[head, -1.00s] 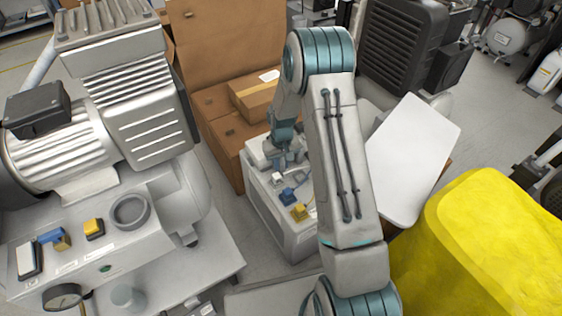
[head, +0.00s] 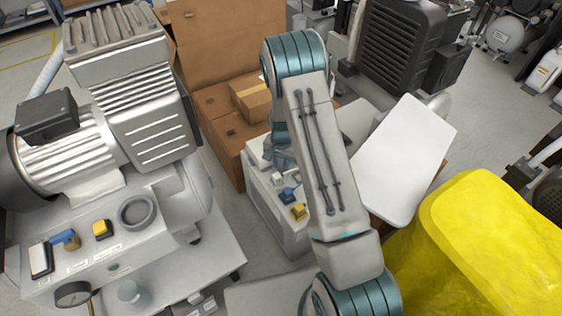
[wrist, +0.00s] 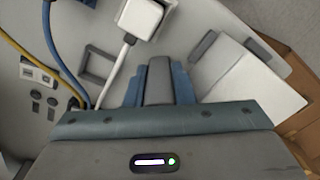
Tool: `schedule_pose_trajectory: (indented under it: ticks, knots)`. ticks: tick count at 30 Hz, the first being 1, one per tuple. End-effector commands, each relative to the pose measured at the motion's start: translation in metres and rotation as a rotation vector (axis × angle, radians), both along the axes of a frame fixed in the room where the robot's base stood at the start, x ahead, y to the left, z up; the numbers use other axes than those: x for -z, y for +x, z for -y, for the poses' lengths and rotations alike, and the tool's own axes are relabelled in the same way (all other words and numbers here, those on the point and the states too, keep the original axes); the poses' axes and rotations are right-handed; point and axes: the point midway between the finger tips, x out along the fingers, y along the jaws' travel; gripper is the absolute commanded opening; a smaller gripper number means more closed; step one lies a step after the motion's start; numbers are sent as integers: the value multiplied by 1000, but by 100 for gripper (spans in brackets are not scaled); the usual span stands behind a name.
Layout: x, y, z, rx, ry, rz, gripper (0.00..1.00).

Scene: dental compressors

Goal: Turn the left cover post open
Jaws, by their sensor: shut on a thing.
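In the wrist view, my gripper (wrist: 160,88) has its two blue fingers closed on either side of a grey upright piece (wrist: 160,75), which looks like the left cover post. The fingers hide its sides and lower part, so its turn angle is hard to read. A white panel (wrist: 255,90) with grey clips at its edges lies just right of the fingers, apart from them; it may be the cover. In the head view, my gripper is at the white cabinet (head: 265,205) behind my arm, and the post cannot be made out.
A white plug (wrist: 140,18) with its cable and a grey square frame (wrist: 98,65) sit close left of the fingers. Blue and yellow cables (wrist: 48,45) run further left. A compressor (head: 110,240) stands left, cardboard boxes (head: 215,105) behind, and a yellow covered bulk (head: 480,240) right.

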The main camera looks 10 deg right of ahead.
Motion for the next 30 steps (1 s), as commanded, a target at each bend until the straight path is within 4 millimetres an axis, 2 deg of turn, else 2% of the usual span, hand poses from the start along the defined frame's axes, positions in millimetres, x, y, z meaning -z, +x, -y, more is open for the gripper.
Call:
schedule_pose_trajectory:
  ticks: [18,19,21,30]
  knots:
    - [0,-1,0,40,1,-3,0]
    - [0,-1,0,39,1,-3,30]
    - [0,-1,0,39,1,-3,44]
    - [1,0,0,28,1,-1,44]
